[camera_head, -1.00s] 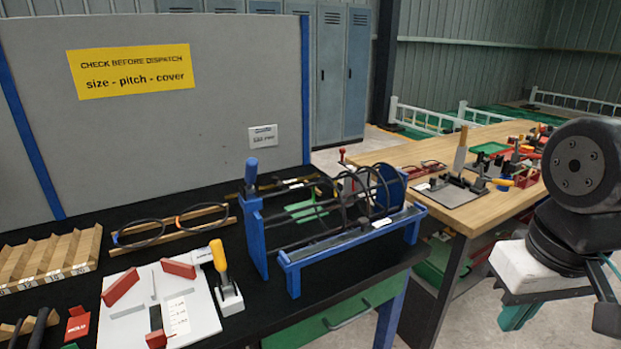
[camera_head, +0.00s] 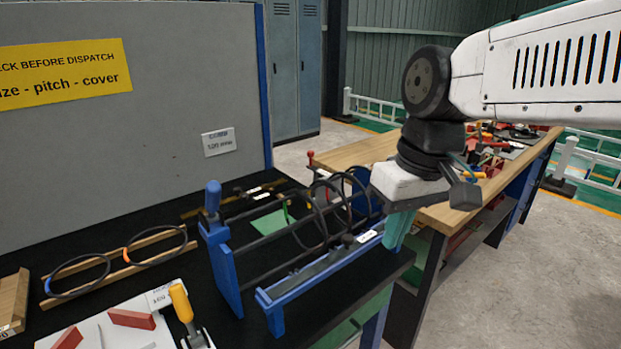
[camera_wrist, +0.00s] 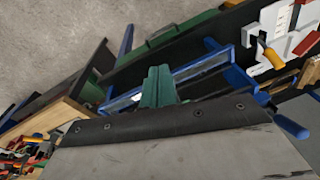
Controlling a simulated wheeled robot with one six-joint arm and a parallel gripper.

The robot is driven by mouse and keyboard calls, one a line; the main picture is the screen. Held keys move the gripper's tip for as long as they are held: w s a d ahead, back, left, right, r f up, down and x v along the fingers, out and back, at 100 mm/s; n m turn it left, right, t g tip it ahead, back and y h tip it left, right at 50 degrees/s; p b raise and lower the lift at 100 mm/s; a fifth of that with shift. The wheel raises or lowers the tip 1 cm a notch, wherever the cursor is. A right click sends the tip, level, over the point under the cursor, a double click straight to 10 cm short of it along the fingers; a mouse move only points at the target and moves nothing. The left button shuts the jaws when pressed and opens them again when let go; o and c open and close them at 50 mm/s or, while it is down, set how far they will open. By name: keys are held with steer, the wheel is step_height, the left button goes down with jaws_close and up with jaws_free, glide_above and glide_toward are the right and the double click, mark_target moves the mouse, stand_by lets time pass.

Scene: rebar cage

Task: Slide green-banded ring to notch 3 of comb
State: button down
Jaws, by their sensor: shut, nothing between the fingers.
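The cage has a blue left end plate (camera_head: 224,268) with a blue knob and dark bars running to the right. Several dark rings (camera_head: 321,234) stand around the bars toward the right end. A green mark shows on the leftmost ring (camera_head: 287,211), seemingly its band. A blue rail with a grey strip, seemingly the comb (camera_head: 322,268), runs along the front; its notches are too small to tell apart. My gripper (camera_head: 396,238) has teal fingers, shut and empty, at the rail's right end, apart from the rings. The fingers (camera_wrist: 158,86) also show in the wrist view before the blue rail.
Two more rings, one orange-banded (camera_head: 155,246), lie on a wooden rack at the left. A yellow-handled tool (camera_head: 182,305) stands by a white board at the front. A grey panel (camera_head: 190,80) closes off the back. A wooden bench (camera_head: 455,215) stands behind my gripper.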

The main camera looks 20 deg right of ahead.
steer(key=w+d+r+n+y, duration=0.2)
steer(key=w+r+y, duration=0.15)
steer(key=w, duration=1.05)
steer(key=n+t+y, duration=0.1)
steer(key=n+y, duration=0.1)
glide_toward(331, 187)
steer(key=a+f, duration=0.1)
steer(key=w+a+f, duration=0.1)
steer(key=a+f, duration=0.2)
steer(key=a, duration=0.1)
steer(key=shift+w+a+f, duration=0.15)
steer(key=shift+w+a, duration=0.1)
steer(key=shift+w, duration=0.05)
steer(key=a, duration=0.1)
steer(key=a+f, duration=0.1)
steer(key=s+a, duration=0.1)
steer(key=a, duration=0.1)
steer(key=shift+a+f, duration=0.1)
steer(key=shift+f, duration=0.15)
